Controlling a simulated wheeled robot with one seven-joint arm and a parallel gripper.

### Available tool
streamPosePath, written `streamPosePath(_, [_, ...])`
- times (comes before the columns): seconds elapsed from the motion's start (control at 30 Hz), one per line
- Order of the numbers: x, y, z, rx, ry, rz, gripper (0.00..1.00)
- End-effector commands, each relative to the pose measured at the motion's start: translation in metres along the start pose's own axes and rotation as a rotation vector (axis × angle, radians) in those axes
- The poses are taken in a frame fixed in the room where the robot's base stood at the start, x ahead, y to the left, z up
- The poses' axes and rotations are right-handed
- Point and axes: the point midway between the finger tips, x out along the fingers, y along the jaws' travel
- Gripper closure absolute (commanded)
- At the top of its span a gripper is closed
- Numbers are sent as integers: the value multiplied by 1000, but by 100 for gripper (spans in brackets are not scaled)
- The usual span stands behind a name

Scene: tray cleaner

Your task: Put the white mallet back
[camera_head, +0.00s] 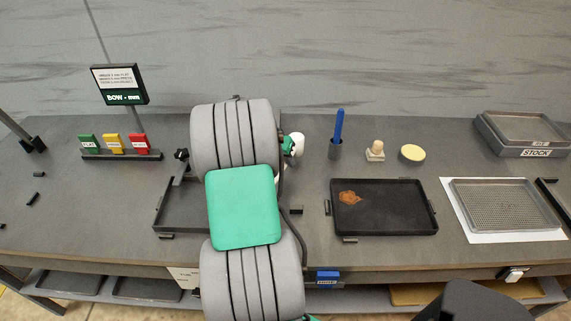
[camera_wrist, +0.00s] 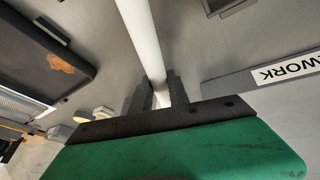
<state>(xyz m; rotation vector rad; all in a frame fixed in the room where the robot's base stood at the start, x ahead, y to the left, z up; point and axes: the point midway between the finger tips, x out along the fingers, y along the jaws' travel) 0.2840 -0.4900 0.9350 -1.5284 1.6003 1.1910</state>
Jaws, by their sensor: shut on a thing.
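The white mallet shows in the wrist view as a long, smooth white shaft (camera_wrist: 141,38) running from the top edge down between the fingers. My gripper (camera_wrist: 157,95) is shut on this shaft, with a dark finger on each side. The mallet's far end is out of the wrist view. In the head view my grey and green arm hides the gripper. A small white piece (camera_head: 298,143) shows just right of the arm there; I cannot tell whether it is part of the mallet.
A black tray with a brown stain (camera_head: 385,225) lies right of my arm. Behind it stand a blue-handled tool in a holder (camera_head: 338,130), a beige knobbed piece (camera_head: 375,151) and a round yellow pad (camera_head: 412,153). A mesh tray (camera_head: 505,205) and STOCK trays (camera_head: 525,135) are farther right.

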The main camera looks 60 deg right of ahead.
Motion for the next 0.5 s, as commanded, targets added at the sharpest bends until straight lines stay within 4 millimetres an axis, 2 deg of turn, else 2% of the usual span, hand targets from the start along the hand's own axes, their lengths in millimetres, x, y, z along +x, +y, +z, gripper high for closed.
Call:
streamPosePath(0.17, [21, -3, 10, 1, -2, 2, 100])
streamPosePath(0.43, [25, -4, 12, 1, 0, 1, 100])
streamPosePath(0.47, [25, -4, 14, -1, -4, 2, 77])
streamPosePath(0.5, [25, -4, 13, -1, -4, 2, 74])
